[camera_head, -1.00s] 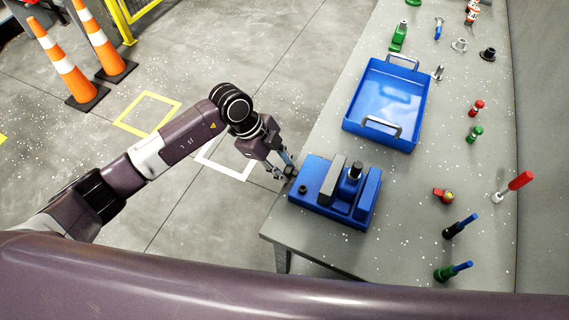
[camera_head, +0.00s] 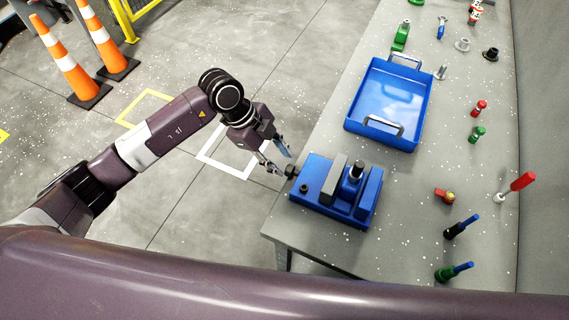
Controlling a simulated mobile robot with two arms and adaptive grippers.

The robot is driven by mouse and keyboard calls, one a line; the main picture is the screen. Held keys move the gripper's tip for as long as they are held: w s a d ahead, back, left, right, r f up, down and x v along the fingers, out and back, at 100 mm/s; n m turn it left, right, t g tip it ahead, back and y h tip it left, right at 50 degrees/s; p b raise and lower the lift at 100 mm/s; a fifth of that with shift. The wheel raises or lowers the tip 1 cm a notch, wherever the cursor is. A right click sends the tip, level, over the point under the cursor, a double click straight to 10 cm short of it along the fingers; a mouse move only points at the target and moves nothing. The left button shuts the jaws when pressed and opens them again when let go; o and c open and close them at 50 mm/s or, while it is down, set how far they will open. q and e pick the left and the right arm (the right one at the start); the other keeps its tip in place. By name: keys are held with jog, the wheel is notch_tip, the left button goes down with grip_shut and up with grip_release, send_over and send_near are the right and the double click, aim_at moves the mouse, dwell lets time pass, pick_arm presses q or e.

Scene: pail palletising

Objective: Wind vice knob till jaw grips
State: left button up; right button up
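The blue vice (camera_head: 317,203) sits on the near left corner of the grey workbench. Its dark knob (camera_head: 291,171) sticks out from its left side, over the bench edge. A grey jaw bar (camera_head: 333,181) stands across the vice, and a dark-topped upright cylinder (camera_head: 357,168) is just right of it. I cannot tell if the jaw touches the cylinder. My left gripper (camera_head: 283,164) is just up and left of the knob, fingers apart, with nothing seen between them. The knob shows clear of the fingers. My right gripper is out of view.
A blue tray (camera_head: 353,128) with two handles stands behind the vice on the workbench (camera_head: 330,252). Several tools, including a red-handled one (camera_head: 522,181), lie along the right side. Orange cones (camera_head: 62,62) stand on the floor at the far left.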

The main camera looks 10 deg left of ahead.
pick_arm(q)
jog(key=v, duration=0.8)
jog(key=shift+a+r, duration=0.15)
jog(key=shift+r, duration=0.05)
jog(key=shift+o, duration=0.5)
